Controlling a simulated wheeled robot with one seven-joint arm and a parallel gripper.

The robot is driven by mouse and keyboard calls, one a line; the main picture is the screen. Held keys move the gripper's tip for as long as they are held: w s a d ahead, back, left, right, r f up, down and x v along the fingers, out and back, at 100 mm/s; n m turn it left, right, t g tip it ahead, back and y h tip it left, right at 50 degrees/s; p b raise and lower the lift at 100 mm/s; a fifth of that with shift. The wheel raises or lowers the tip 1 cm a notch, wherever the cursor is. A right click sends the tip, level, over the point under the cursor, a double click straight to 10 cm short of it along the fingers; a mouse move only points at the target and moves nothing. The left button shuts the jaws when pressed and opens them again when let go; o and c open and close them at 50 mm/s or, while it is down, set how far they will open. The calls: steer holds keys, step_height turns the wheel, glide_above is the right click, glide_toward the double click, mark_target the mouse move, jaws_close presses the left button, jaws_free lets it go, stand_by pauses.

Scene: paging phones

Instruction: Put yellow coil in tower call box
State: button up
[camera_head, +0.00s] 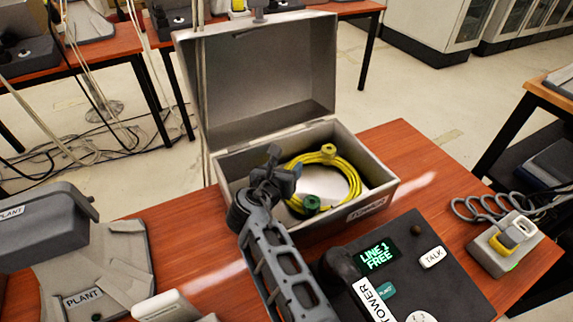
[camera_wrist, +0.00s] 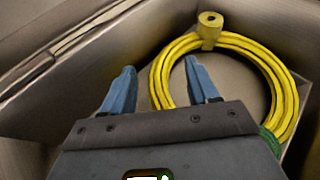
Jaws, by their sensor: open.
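The yellow coil (camera_head: 349,169) lies inside the open grey call box (camera_head: 377,190), toward its right side. It is a looped yellow cable with a yellow end piece and a green end piece. In the wrist view the coil (camera_wrist: 281,80) lies on the box floor at the right. My gripper (camera_head: 279,168) reaches into the box at the coil's left.
The box's lid (camera_head: 258,80) stands raised at the back. A dark tower phone panel (camera_head: 421,262) is in front of the box, with a small grey device (camera_head: 490,250) at the right. A plant phone (camera_head: 85,265) stands at the left. Bare table shows right of the box.

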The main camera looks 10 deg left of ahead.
steer(key=v, duration=0.6)
steer(key=shift+r, duration=0.1)
steer(key=shift+r+p, duration=0.1)
steer(key=shift+p, duration=0.2)
